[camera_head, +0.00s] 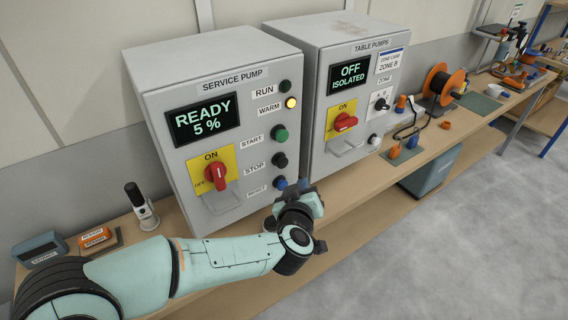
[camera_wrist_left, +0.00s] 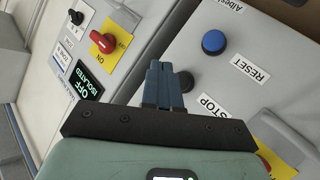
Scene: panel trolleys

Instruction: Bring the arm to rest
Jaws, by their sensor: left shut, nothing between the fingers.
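My left arm (camera_head: 215,262) reaches in from the left in the head view, bent at the wrist. My left gripper (camera_head: 303,185) is in front of the lower right of the service pump panel (camera_head: 225,100). In the left wrist view its two blue-grey fingers (camera_wrist_left: 160,68) are together with nothing held. The black STOP button (camera_wrist_left: 187,82) is partly hidden behind the fingers. The blue RESET button (camera_wrist_left: 213,42) shows beside them, and also in the head view (camera_head: 281,182). Whether the fingers touch the panel cannot be told. My right gripper is not in view.
The table pumps panel (camera_head: 345,80) stands to the right, reading OFF ISOLATED. The service pump display (camera_head: 203,119) reads READY 5 %, with the WARM lamp (camera_head: 291,102) lit. A bench (camera_head: 440,140) runs along the wall. The floor (camera_head: 450,230) is clear.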

